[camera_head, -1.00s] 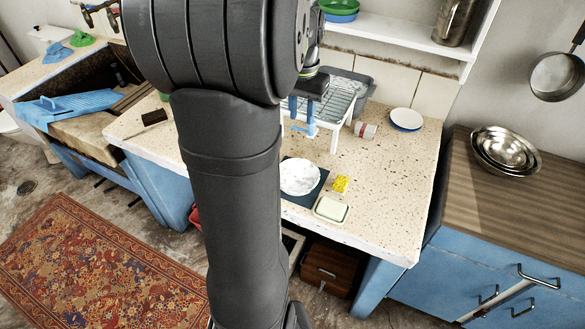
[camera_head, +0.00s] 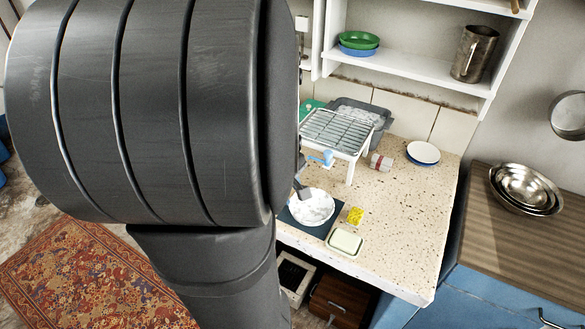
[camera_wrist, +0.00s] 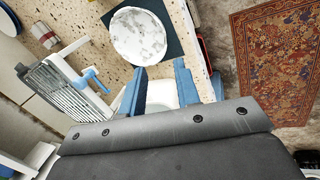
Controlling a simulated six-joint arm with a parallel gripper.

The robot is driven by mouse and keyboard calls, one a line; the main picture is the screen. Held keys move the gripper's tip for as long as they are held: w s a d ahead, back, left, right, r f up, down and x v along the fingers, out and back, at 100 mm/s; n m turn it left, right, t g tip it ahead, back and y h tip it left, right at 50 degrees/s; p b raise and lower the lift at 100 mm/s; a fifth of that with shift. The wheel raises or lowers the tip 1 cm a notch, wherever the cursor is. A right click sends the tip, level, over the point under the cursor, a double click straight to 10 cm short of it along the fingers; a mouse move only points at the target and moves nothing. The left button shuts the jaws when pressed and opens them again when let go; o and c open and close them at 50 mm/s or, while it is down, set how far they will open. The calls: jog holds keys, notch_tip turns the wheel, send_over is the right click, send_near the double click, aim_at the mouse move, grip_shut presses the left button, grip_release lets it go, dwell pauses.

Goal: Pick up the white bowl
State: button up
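The white bowl (camera_head: 312,207), marbled with grey, sits upright on a dark blue mat (camera_head: 340,213) near the counter's front edge. It also shows at the top of the wrist view (camera_wrist: 138,36). My gripper (camera_wrist: 160,88) is open, its two blue fingers apart, and the bowl lies beyond the fingertips, not between them. In the head view my own arm hides most of the gripper; only a dark part shows at the bowl's upper left edge. I cannot tell the gap between gripper and bowl.
A yellow sponge (camera_head: 355,216) and a pale soap dish (camera_head: 345,242) lie right of the bowl. Behind stands a white-legged wire rack (camera_head: 335,132) with a blue object (camera_head: 322,158) at its front. A red-and-white can (camera_head: 381,163) and a blue-rimmed plate (camera_head: 423,153) lie farther right; the counter's right side is clear.

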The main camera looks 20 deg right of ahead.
send_over(302, 220)
jog(key=a, duration=0.2)
jog(key=f, duration=0.9)
jog(key=shift+s+d+f, duration=0.2)
jog(key=shift+s+f, duration=0.05)
jog(key=x, duration=0.4)
jog(key=shift+s+a+f, duration=0.1)
jog(key=shift+s, duration=0.15)
jog(key=shift+w+d+f, duration=0.15)
jog(key=shift+d+f, duration=0.05)
jog(key=shift+f, duration=0.4)
grip_shut()
